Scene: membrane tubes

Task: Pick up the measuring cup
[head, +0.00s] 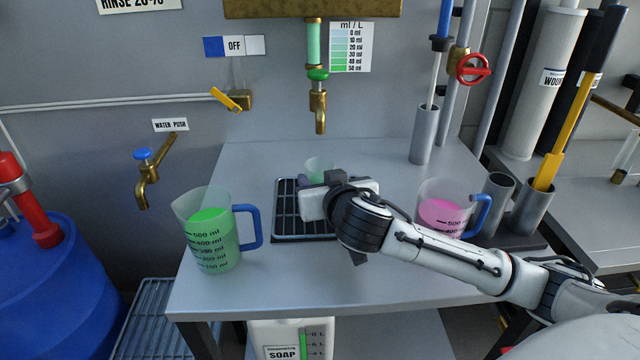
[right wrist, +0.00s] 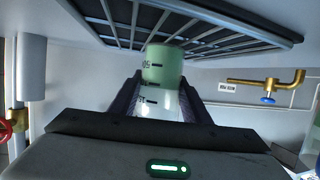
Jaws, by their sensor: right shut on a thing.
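The small clear measuring cup (head: 318,166) with pale green in it stands at the black drip grate, below the brass tap. It is partly hidden behind my right gripper in the head view. My right gripper (head: 321,179) is shut on the cup. In the right wrist view the cup (right wrist: 163,66) shows between the two dark fingers (right wrist: 160,102), with dark graduation marks on its wall. That view is turned, with the grate at the top. I cannot tell whether the cup touches the grate. My left gripper is not in view.
A jug of green liquid (head: 212,240) stands left of the grate (head: 290,222), and a jug of pink liquid (head: 440,212) stands behind my right forearm. The brass tap (head: 319,112) hangs above the grate. Grey holders (head: 424,135) stand at the right.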

